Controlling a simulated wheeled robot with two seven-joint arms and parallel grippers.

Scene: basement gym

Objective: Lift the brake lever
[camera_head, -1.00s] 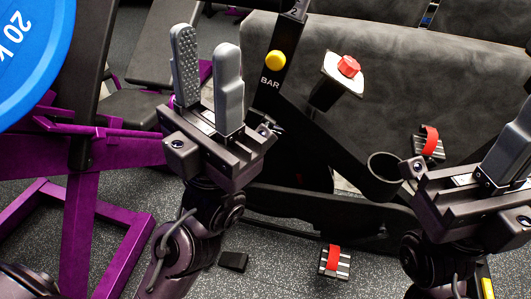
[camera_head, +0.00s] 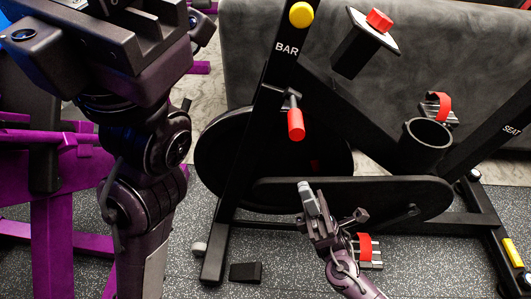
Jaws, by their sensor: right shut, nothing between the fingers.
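A lever with a red cylindrical grip (camera_head: 296,124) hangs from a dark bracket on the exercise bike's upright post, below the word BAR. It appears to be the brake lever. My right gripper (camera_head: 306,190) is shut and empty, below the red grip, with its fingers pointing up. There is a visible gap between fingertips and grip in the picture. My left gripper's body (camera_head: 130,40) fills the top left; its fingers are cut off by the frame.
The bike has a flywheel (camera_head: 220,155), a yellow knob (camera_head: 301,15), a red knob (camera_head: 378,20) on a plate, a cup holder (camera_head: 428,133) and pedals with red straps (camera_head: 365,247). A purple frame (camera_head: 55,245) stands left. A black block (camera_head: 245,272) lies on the floor.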

